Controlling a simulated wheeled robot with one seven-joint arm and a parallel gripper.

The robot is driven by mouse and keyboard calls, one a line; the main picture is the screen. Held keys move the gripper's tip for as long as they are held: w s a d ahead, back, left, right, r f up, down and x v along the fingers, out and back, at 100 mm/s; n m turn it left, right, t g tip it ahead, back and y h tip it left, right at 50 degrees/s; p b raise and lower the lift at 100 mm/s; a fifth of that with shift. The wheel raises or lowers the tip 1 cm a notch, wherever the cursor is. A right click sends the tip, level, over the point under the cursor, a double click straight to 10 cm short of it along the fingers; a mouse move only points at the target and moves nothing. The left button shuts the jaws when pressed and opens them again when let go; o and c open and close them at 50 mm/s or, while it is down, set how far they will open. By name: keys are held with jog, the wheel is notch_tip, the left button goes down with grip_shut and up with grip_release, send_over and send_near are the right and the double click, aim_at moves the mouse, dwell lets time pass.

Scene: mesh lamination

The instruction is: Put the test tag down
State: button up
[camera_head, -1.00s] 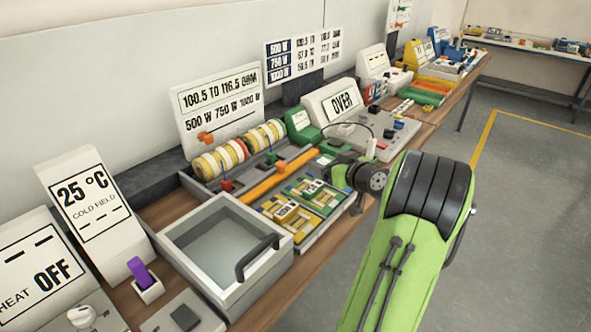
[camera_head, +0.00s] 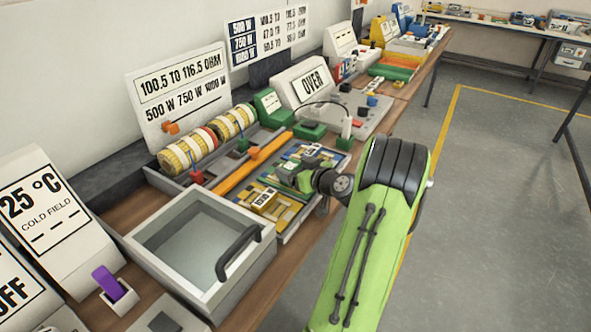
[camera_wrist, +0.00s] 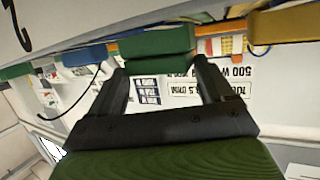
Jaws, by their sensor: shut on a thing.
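My gripper (camera_head: 290,173) is over the right part of the tray with yellow and blue tiles. In the wrist view its two dark fingers (camera_wrist: 160,72) close on a small dark green block (camera_wrist: 157,64), which I take to be the test tag. No lettering shows on it, and I cannot tell whether it touches the surface beyond. My gripper hides part of the tiles. A yellow labelled tile (camera_head: 263,201) lies left of my gripper in the tray.
An orange bar (camera_head: 238,174) and striped rolls (camera_head: 190,150) lie behind the tiles. A green box (camera_head: 311,130) with a cable stands further back. The floor right of the bench is clear.

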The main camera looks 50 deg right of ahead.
jog(key=shift+f, duration=0.1)
jog(key=o, duration=1.1)
jog(key=shift+s+r, duration=0.25)
jog(key=v, duration=1.1)
jog(key=shift+s+a, duration=0.2)
